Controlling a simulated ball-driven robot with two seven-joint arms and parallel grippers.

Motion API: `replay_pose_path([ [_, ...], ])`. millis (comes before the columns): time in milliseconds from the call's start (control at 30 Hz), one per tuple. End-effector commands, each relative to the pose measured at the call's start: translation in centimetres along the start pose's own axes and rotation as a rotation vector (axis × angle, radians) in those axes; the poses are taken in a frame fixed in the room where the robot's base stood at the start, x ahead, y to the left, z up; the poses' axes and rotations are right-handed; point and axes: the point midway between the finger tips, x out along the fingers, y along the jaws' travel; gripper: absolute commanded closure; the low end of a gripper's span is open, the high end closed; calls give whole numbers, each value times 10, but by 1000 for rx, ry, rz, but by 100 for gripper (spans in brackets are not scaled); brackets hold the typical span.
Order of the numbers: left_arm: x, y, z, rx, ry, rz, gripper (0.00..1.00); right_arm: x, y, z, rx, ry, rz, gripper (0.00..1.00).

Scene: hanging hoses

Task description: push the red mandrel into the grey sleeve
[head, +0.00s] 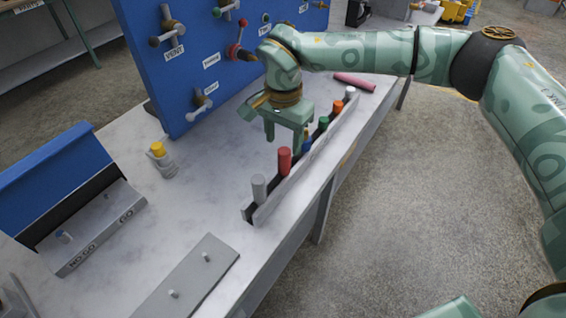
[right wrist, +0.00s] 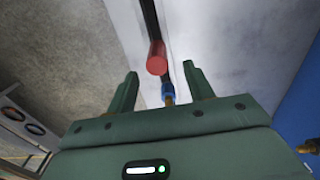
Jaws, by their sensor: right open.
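The red mandrel (head: 284,161) stands upright in a narrow dark rack on the table. My right gripper (head: 284,138) is above the rack, pointing down, with the mandrel just below and in front of its fingers. In the right wrist view the fingers (right wrist: 160,70) are apart and empty, and the mandrel's red end (right wrist: 157,58) shows between and beyond their tips. Several grey pieces are in view. I cannot tell which is the grey sleeve; a grey fitting with a yellow top (head: 161,160) stands left of the rack. My left gripper is not in view.
The rack (head: 262,212) also holds a grey peg (head: 259,187), a green one (head: 323,123) and others. A blue panel (head: 190,70) with fittings stands behind. A pink cylinder (head: 355,82) lies beyond the rack. A grey plate (head: 190,283) and a go/no-go gauge (head: 92,228) are at front left.

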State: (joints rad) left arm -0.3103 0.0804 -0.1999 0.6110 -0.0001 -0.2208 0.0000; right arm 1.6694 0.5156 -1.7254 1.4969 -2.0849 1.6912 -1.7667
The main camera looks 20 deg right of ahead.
Motion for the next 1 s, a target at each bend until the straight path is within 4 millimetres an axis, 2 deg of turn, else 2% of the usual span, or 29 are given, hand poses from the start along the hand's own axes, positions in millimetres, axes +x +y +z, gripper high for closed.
replay_pose_path([
  [67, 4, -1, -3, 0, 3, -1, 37, 12, 0, 0, 1, -2, 1, 48],
  [267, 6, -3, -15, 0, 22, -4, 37, 24, 0, 0, 2, -1, 0, 48],
  [533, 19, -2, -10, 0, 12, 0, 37, 66, 3, 2, 2, -3, 2, 48],
  [767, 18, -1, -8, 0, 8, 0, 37, 69, 2, 1, 2, 0, -2, 48],
  [800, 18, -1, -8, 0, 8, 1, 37, 69, 2, 1, 2, 0, -2, 51],
  [967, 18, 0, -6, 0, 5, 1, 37, 69, 2, 1, 2, 0, -1, 95],
  [1000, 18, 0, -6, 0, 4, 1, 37, 69, 2, 1, 2, 0, -1, 98],
])
